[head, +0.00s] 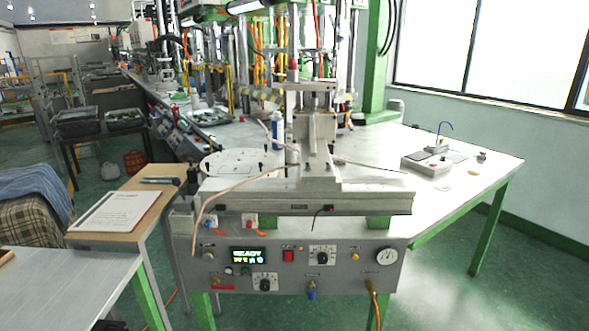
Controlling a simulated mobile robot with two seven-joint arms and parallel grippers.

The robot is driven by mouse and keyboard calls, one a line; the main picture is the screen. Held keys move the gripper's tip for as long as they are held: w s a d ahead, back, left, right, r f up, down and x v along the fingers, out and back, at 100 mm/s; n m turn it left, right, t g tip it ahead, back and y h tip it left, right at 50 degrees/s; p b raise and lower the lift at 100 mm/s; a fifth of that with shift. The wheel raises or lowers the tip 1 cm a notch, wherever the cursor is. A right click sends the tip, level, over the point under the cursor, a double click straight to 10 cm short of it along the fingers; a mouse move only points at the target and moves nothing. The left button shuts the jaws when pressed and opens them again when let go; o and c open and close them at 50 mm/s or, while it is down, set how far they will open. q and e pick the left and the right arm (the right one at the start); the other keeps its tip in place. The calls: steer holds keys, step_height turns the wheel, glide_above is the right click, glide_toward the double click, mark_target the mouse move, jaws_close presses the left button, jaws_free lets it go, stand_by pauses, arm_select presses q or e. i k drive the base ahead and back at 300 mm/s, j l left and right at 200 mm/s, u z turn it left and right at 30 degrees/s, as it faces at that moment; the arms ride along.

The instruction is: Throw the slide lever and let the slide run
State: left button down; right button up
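The wax injection machine stands in front of me, its grey control panel (285,268) facing me. Its display (248,256) is lit and its top line reads READY. A grey slide-like block (318,160) stands upright on the machine's flat bed (365,184). A dark upright handle (193,180) shows at the bed's left end; I cannot tell whether it is the slide lever. A small dark part (327,209) sits on the bed's front edge. Neither of my grippers is in view.
The panel carries a red switch (288,255), knobs and a round gauge (386,257). A wooden side table (150,190) with a printed sheet (116,211) stands at left. The white bench (465,160) at right holds a small box (427,165). Floor is open at far right.

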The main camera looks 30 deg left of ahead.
mark_target(175, 182)
steer(key=i+u, duration=0.75)
steer(key=i+l+u, duration=0.15)
steer(key=u, duration=0.2)
steer(key=i+l, duration=0.05)
